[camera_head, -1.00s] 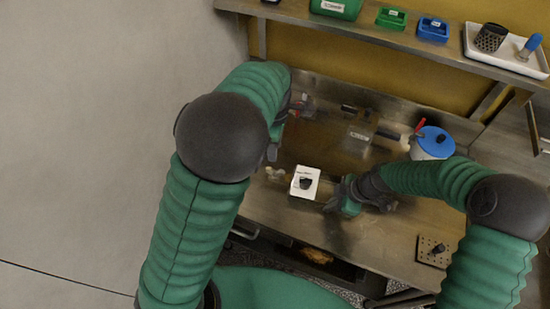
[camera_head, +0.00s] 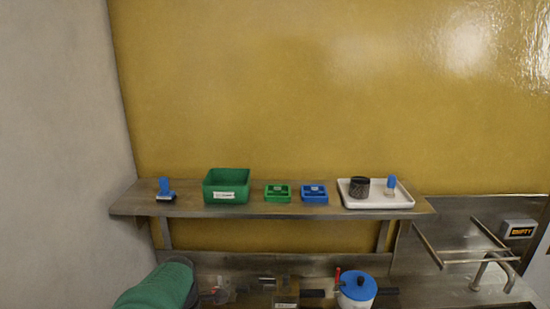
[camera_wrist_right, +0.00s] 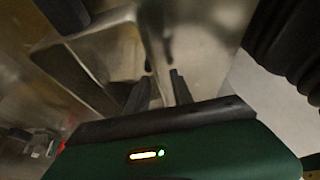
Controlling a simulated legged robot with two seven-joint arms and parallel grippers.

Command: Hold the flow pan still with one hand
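In the right wrist view, a shiny metal pan-like shape (camera_wrist_right: 95,65) with raised walls and a brownish inside lies beyond my fingers; I cannot be sure that it is the flow pan. My right gripper (camera_wrist_right: 160,80) shows two dark fingers apart, with nothing clearly held between them. It is close to the metal's edge; contact cannot be told. In the head view, only the upper part of the bench shows. My left gripper (camera_head: 216,294) is partly seen at the bottom, and its fingers are unclear. My right gripper is out of the head view.
A wall shelf (camera_head: 250,211) holds a blue-handled tool (camera_head: 165,187), a green bin (camera_head: 227,187), small green (camera_head: 278,192) and blue (camera_head: 314,192) boxes, and a white tray (camera_head: 350,203). A metal rack (camera_head: 465,250) stands right.

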